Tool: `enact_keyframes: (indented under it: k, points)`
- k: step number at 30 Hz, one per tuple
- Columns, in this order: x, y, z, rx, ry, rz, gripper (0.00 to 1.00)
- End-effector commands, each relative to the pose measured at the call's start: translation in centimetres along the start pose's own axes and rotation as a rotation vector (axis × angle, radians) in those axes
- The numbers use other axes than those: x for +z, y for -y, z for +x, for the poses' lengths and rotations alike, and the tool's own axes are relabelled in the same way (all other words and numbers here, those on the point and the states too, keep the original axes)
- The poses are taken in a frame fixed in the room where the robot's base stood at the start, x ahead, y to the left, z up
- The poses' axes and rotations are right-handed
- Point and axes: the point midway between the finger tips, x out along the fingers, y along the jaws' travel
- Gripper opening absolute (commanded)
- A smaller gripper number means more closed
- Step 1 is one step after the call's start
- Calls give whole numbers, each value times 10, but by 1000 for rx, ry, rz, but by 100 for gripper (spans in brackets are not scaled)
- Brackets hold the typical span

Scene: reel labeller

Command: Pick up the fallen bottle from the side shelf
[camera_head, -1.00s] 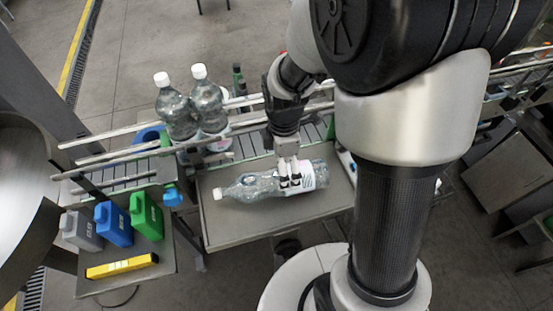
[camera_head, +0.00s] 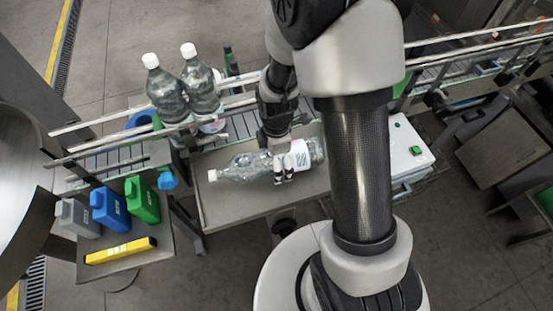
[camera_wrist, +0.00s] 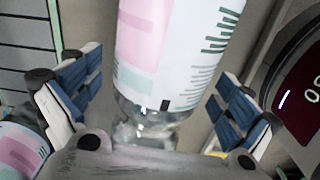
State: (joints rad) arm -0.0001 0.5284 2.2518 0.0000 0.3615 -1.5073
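The fallen bottle (camera_head: 245,168) is clear plastic with a white cap and a pink-white label. It lies on its side on the grey side shelf (camera_head: 235,208), cap to the left. My gripper (camera_head: 284,170) is low over the bottle's middle, by the cap-side edge of the label. In the wrist view the bottle's label (camera_wrist: 175,45) sits between the two blue-padded fingers of my gripper (camera_wrist: 155,98). The fingers are apart, with visible gaps on both sides of the bottle. My arm covers the shelf's right end in the head view.
Two upright bottles (camera_head: 166,88) (camera_head: 201,85) stand on the railed conveyor (camera_head: 110,165) behind the shelf. Grey, blue and green canisters (camera_head: 110,210) and a yellow bar (camera_head: 121,250) are on a stand at left. A white box (camera_head: 407,150) is at right.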

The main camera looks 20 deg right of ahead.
Motion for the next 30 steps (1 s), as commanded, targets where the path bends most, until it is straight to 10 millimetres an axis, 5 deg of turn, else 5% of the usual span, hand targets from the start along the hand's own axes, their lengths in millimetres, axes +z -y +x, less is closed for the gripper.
enact_keyframes:
  k: [30]
  points:
    - [0,0,0,-1,0,0,29]
